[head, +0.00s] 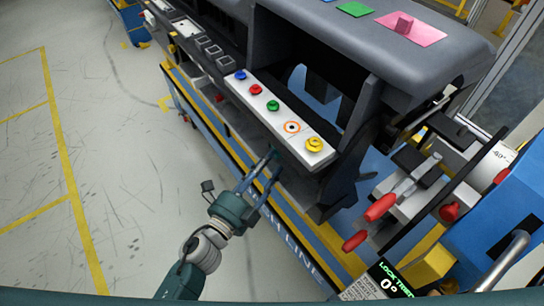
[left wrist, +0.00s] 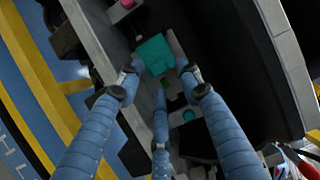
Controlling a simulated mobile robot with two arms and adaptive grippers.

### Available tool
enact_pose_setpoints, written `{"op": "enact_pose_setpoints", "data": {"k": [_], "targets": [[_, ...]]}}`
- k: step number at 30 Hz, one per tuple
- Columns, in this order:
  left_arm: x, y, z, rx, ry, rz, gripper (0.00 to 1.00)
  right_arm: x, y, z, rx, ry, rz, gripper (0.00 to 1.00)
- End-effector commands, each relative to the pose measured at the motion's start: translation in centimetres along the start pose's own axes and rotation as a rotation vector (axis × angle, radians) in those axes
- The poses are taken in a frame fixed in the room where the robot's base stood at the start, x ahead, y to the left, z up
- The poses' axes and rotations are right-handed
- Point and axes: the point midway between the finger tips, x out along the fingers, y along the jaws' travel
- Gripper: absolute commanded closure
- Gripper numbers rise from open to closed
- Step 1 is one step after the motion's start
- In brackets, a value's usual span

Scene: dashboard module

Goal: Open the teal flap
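The teal flap (left wrist: 155,54) shows in the left wrist view as a flat teal panel in the dark recess under the dashboard. It looks closed, though its hinge cannot be made out. My left gripper (head: 271,160) is below the white button panel in the head view, its fingers pointing into the underside. In the left wrist view the left gripper (left wrist: 162,78) has its blue fingers spread and empty. Their tips are close to the flap's lower edge; whether they touch it cannot be told. In the head view the flap is hidden. My right gripper is not in view.
The white panel (head: 265,112) with coloured buttons overhangs my left gripper. A smaller teal round part (left wrist: 189,115) sits near the fingers. Red-handled clamps (head: 380,207) and a blue machine (head: 510,220) stand at the right. The floor at the left is clear.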

Motion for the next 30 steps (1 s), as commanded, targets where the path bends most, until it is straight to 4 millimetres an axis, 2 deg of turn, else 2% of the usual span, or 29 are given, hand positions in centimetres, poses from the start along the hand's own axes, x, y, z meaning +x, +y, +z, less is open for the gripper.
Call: {"op": "enact_pose_setpoints", "data": {"k": [3, 6, 16, 22, 26, 27, 28, 30], "targets": [[1.6, -0.1, 0.0, -0.002, -0.001, -0.001, 0.64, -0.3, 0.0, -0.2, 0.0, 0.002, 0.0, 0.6], [2.4, 0.0, 0.0, -0.002, 0.0, 0.0, 0.64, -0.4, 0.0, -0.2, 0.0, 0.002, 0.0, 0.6], [2.7, 0.1, 0.0, -0.002, 0.0, 0.001, 0.64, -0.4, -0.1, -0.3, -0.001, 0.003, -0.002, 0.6], [2.7, 0.1, 0.0, -0.002, -0.001, 0.001, 1.0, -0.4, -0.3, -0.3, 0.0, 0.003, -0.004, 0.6], [2.7, 0.1, 0.0, -0.002, -0.001, 0.001, 1.0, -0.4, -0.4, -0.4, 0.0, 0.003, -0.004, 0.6], [2.7, 0.1, 0.0, -0.002, -0.001, 0.001, 0.72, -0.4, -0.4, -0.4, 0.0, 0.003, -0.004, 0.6], [2.7, 0.1, 0.0, -0.002, -0.001, 0.001, 0.66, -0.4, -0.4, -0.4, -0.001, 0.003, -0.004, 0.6], [2.7, 0.1, 0.0, -0.002, -0.001, 0.001, 0.64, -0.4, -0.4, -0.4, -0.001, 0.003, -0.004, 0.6]]}}
